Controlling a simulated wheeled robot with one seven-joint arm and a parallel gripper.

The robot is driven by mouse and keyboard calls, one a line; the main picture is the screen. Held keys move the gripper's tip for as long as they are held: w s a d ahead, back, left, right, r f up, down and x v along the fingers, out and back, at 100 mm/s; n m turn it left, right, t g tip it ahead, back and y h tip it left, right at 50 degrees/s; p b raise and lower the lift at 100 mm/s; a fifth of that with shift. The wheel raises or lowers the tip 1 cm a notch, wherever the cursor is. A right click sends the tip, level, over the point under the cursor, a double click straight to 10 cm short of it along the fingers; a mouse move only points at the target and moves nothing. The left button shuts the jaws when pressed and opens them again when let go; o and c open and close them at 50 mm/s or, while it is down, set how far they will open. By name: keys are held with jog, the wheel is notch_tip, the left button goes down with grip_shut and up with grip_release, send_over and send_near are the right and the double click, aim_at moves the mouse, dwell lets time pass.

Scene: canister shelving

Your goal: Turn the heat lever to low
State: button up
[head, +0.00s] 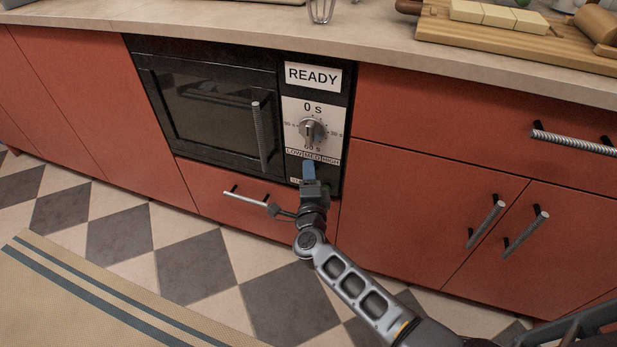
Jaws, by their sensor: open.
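The black microwave (211,100) is built into the red cabinets, with its control panel on the right. The heat labels LOW, MED and HIGH (313,156) run in a row below the round timer knob (312,130). A small blue piece (308,171) shows just under the LOW and MED labels, at the end of my gripper. I cannot tell whether it is the heat lever or part of my gripper. My gripper (311,186) is open in front of the lower panel and hides part of it. Contact with the lever cannot be made out.
The microwave door handle (261,136) stands out left of the panel. A drawer handle (246,198) is below left of my gripper. The READY display (313,75) is above the knob. A wooden board (520,38) with food lies on the counter. The checkered floor in front is open.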

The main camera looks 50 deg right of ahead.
grip_shut()
dwell(0.3)
jog(key=shift+r+p, duration=0.1)
jog(key=shift+p, duration=0.35)
jog(key=shift+w+a+f+n+g+y+p, duration=0.15)
jog(key=shift+w+n+g+y+p, duration=0.2)
jog(key=shift+n+p, duration=1.1)
jog(key=shift+w+a+f+n+g+y+p, duration=0.15)
jog(key=shift+w+n+g+p, duration=0.35)
jog(key=shift+p, duration=1.8)
jog(key=shift+w+a+n+g+y+p, duration=0.2)
jog(key=shift+w+n+g+p, duration=0.2)
jog(key=shift+n+p, duration=1.05)
jog(key=shift+f+m+p, duration=0.1)
jog(key=shift+m+p, duration=0.3)
jog(key=shift+p, duration=0.05)
